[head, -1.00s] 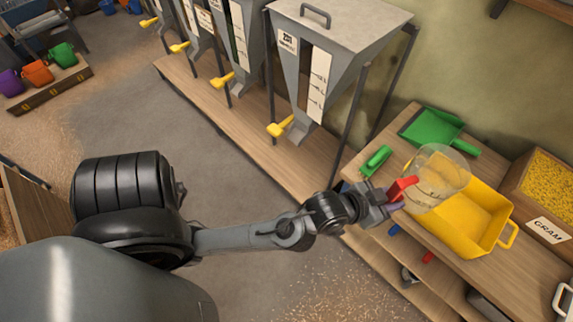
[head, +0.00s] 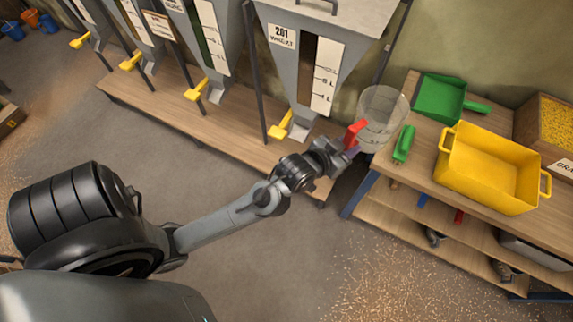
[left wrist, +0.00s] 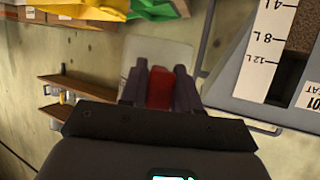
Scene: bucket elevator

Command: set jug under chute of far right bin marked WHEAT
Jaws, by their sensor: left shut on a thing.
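The clear jug (head: 384,112) with a red handle (head: 355,132) is held near the left edge of the workbench, right of the WHEAT bin (head: 268,62). My left gripper (head: 346,149) is shut on the red handle, which also shows between the fingers in the left wrist view (left wrist: 160,88). The bin marked 201 WHEAT is the rightmost in the head view. Its chute (head: 303,125), with a yellow lever (head: 281,126), lies left of the jug, apart from it. The bin's scale and part of its label show in the left wrist view (left wrist: 265,62). My right gripper is not in view.
The bins stand over a low wooden platform (head: 160,112). The workbench (head: 425,150) at right holds a yellow tub (head: 485,185), a green scoop (head: 440,98) and a smaller green tool (head: 404,144). A dark bin leg (head: 255,85) stands left of the chute. The floor in front is open.

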